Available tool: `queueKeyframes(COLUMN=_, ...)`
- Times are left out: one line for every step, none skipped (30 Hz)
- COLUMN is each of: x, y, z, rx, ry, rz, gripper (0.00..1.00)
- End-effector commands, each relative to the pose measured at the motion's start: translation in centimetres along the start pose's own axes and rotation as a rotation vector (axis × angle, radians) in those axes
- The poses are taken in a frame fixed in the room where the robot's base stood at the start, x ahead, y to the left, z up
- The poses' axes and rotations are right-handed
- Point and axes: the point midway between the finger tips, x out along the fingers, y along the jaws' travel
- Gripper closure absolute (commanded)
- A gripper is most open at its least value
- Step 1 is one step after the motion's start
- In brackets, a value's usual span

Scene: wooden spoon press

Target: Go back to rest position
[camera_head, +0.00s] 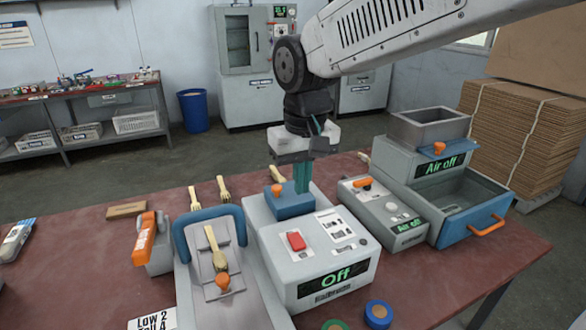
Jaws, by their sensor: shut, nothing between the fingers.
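My gripper (303,188) points down over the back of the grey control box (314,258), close to the blue block with an orange knob (291,200) on its top. Its greenish fingers are together with nothing visible between them. I cannot tell whether the fingertips touch the blue block. The box has a red button (296,241) and a green display reading "Off". To its left is a press-like fixture with a blue frame (182,240), and a wooden spoon (214,245) lies on its sloped plate above an orange knob.
Several wooden spoons (223,188) stand behind the fixture. An orange-handled device (150,238) stands at left. At right are a small box reading "Air off" (386,212), a hopper (430,127) and an open drawer with an orange handle (487,226). Tape rolls (378,314) lie at the front.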

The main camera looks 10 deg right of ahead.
Motion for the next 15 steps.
queueKeyframes(x=0.5, y=0.1, z=0.7, rx=-0.012, ry=-0.022, rz=0.003, gripper=1.0)
queueKeyframes(x=0.9, y=0.2, z=1.2, rx=-0.02, ry=-0.037, rz=0.005, gripper=1.0)
queueKeyframes(x=1.2, y=0.4, z=2.4, rx=-0.03, ry=-0.054, rz=0.006, gripper=1.0)
queueKeyframes(x=1.2, y=0.8, z=3.4, rx=-0.033, ry=-0.064, rz=0.007, gripper=1.0)
queueKeyframes(x=1.2, y=1.4, z=4.5, rx=-0.033, ry=-0.071, rz=0.007, gripper=1.0)
queueKeyframes(x=1.1, y=2.2, z=6.0, rx=-0.028, ry=-0.078, rz=0.007, gripper=1.0)
queueKeyframes(x=1.0, y=2.9, z=7.1, rx=-0.023, ry=-0.082, rz=0.007, gripper=1.0)
queueKeyframes(x=0.9, y=3.5, z=8.3, rx=-0.016, ry=-0.083, rz=0.006, gripper=1.0)
queueKeyframes(x=0.8, y=4.5, z=10.0, rx=-0.002, ry=-0.085, rz=0.006, gripper=1.0)
queueKeyframes(x=0.7, y=5.1, z=11.3, rx=0.009, ry=-0.084, rz=0.005, gripper=1.0)
queueKeyframes(x=0.6, y=5.8, z=12.5, rx=0.02, ry=-0.082, rz=0.005, gripper=1.0)
queueKeyframes(x=0.5, y=6.6, z=14.2, rx=0.04, ry=-0.078, rz=0.004, gripper=1.0)
queueKeyframes(x=0.5, y=7.1, z=15.5, rx=0.055, ry=-0.073, rz=0.004, gripper=1.0)
queueKeyframes(x=0.5, y=7.7, z=16.7, rx=0.07, ry=-0.068, rz=0.004, gripper=1.0)
queueKeyframes(x=0.6, y=8.2, z=18.2, rx=0.093, ry=-0.06, rz=0.004, gripper=1.0)
